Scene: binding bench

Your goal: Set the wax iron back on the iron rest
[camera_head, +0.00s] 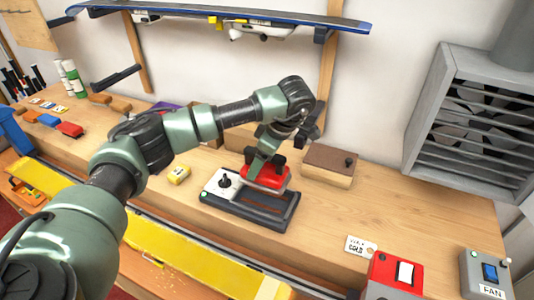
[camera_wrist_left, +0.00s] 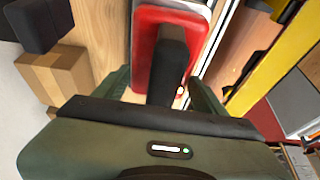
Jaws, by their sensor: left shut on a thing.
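The wax iron (camera_head: 266,178) has a red body and a black handle. My left gripper (camera_head: 265,160) is shut on the handle. In the left wrist view, the red iron (camera_wrist_left: 144,50) and its dark handle (camera_wrist_left: 170,70) show between the fingers of the left gripper (camera_wrist_left: 165,95). The iron rest (camera_head: 262,214) is a dark tray with a pale panel and black knob at its left end. The iron is over the back middle part of the rest; I cannot tell whether they touch. My right gripper is not in view.
A yellow ski (camera_head: 165,242) runs along the front.

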